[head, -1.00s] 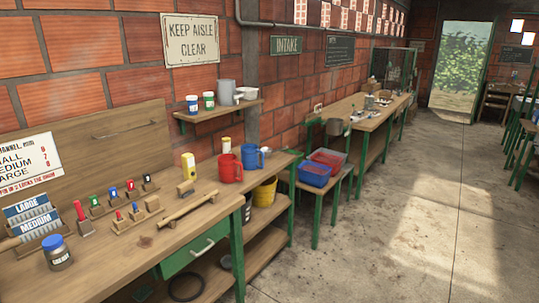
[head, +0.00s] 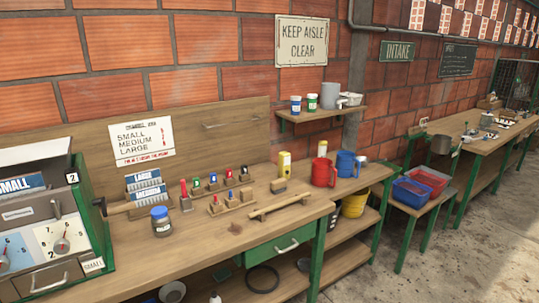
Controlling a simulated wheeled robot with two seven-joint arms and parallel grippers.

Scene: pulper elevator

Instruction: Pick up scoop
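I cannot pick out a scoop with certainty. On the wall shelf (head: 312,114) stand a grey jug (head: 330,95) and a small white vessel (head: 351,99), whose exact shape is too small to tell. A grey metal vessel (head: 440,145) is at the near end of the far table (head: 480,145), with small unclear items on top. A grey bowl-like item (head: 172,291) sits low under the workbench, partly cut off by the picture's lower edge. Neither of my grippers is in view.
The workbench (head: 200,258) holds a red mug (head: 323,172), a blue mug (head: 346,163), a blue-lidded jar (head: 161,221) and several small coloured-handled tools. A green dial box (head: 55,225) stands at left. Blue (head: 411,192) and red (head: 428,180) bins sit on a low stand. Floor (head: 475,260) is clear at right.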

